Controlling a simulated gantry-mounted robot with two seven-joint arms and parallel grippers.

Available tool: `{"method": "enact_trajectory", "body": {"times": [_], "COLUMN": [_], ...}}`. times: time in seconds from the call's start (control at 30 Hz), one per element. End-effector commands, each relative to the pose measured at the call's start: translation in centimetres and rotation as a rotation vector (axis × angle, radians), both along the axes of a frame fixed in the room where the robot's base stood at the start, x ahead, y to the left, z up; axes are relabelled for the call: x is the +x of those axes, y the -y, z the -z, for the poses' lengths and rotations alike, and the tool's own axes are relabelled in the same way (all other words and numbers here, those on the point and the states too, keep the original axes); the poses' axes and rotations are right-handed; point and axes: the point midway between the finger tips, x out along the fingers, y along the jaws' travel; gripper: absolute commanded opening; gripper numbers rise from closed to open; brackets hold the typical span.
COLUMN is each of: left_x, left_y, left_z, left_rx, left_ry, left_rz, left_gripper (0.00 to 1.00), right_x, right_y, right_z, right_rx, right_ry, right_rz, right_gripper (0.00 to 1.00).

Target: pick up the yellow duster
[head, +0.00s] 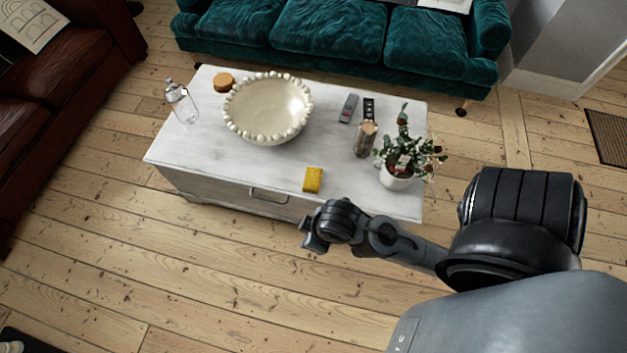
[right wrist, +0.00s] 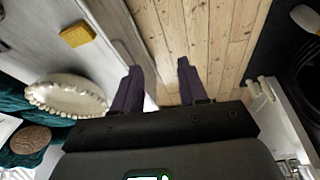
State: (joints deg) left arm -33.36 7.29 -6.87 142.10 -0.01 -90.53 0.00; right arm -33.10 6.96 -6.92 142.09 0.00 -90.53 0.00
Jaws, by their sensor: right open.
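The yellow duster (head: 312,179) is a small yellow block near the front edge of the pale coffee table (head: 220,165). It also shows at the upper left of the right wrist view (right wrist: 77,35). My right gripper (head: 306,236) is in front of the table's front edge, on the near side of the duster and apart from it. In the right wrist view its two dark fingers (right wrist: 160,68) are spread with nothing between them; floorboards show beyond. My left gripper is not in view.
A beaded cream bowl (head: 268,108), clear bottle (head: 181,101), round orange-brown item (head: 223,82), remote (head: 349,108), wooden cylinder (head: 365,140) and potted plant (head: 397,178) stand on the table. A teal sofa (head: 330,35) is behind; a brown sofa (head: 55,85) is left.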

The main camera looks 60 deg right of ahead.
Motion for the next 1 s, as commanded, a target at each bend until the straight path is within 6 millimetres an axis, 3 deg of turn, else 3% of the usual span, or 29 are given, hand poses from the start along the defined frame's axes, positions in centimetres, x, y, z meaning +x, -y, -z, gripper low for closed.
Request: {"method": "enact_trajectory", "body": {"times": [0.17,0.53,0.77,0.9,1.0], "left_x": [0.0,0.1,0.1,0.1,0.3], "left_y": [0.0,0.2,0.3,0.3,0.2], "left_z": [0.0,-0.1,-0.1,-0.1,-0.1], "left_rx": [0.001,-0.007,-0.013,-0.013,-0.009], "left_ry": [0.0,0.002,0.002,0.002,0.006], "left_rz": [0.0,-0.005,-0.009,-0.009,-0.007], "left_gripper": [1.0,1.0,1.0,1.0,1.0], "right_x": [0.0,-0.1,0.0,1.2,2.3], "right_y": [0.0,0.0,0.0,-0.5,-2.1], "right_z": [0.0,0.1,0.0,-0.4,1.5], "right_rx": [-0.001,-0.002,0.005,0.009,0.007], "right_ry": [-0.001,-0.002,0.003,0.07,0.124], "right_rz": [-0.001,-0.001,0.006,-0.018,-0.12], "right_gripper": [0.46,1.0,1.0,1.0,1.0]}}
